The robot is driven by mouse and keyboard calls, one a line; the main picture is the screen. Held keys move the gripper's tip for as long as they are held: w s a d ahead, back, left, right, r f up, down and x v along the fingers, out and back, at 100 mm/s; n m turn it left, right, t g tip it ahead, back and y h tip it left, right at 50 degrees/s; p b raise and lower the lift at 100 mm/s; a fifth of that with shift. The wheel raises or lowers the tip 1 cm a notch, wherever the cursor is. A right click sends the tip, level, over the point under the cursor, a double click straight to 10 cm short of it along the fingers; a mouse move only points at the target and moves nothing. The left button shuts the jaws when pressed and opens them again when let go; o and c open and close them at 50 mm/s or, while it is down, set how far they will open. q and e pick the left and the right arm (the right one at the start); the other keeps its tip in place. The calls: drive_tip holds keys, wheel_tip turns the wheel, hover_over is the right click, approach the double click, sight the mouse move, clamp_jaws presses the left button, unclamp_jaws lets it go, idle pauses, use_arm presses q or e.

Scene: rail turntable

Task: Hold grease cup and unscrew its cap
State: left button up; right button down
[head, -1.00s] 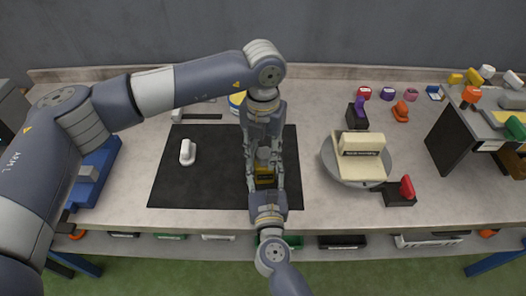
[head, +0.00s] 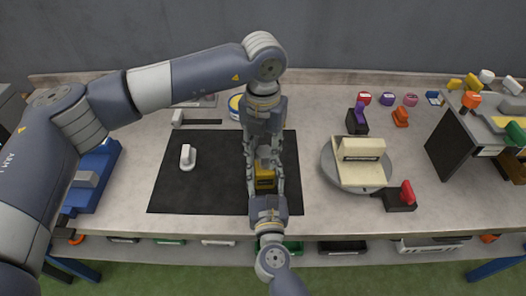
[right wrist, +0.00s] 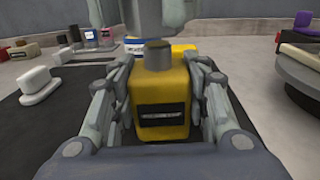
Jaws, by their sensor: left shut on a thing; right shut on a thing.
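The grease cup (right wrist: 160,105) is a yellow block-like body with a dark label on its front. It is upright and shows between the fingers in the head view (head: 264,180). Its round grey cap (right wrist: 158,56) sits on top of the body. My right gripper (right wrist: 161,100) comes from the front and is shut on the yellow body, one finger on each side. My left gripper (head: 264,155) points down from above and is shut at the cap. Its fingers partly hide the cap in the head view. Whether the cap has turned cannot be told.
A black mat (head: 205,195) lies under the grippers, with a white handled block (head: 187,157) at left. A round turntable (head: 330,172) bearing a cream block stands at right. A blue-and-white tin (head: 236,104) is behind my left gripper.

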use_arm(q)
drive_tip(key=shift+r, duration=0.3)
drive_tip(key=shift+r, duration=2.4)
use_arm(e)
drive_tip(key=c, duration=0.8)
unclamp_jaws()
drive_tip(key=s, duration=0.8)
drive_tip(key=s+d, duration=0.1)
drive_tip(key=s, duration=0.3)
use_arm(q)
drive_tip(key=shift+f, duration=0.1)
use_arm(e)
drive_tip(key=shift+s+f, duration=0.1)
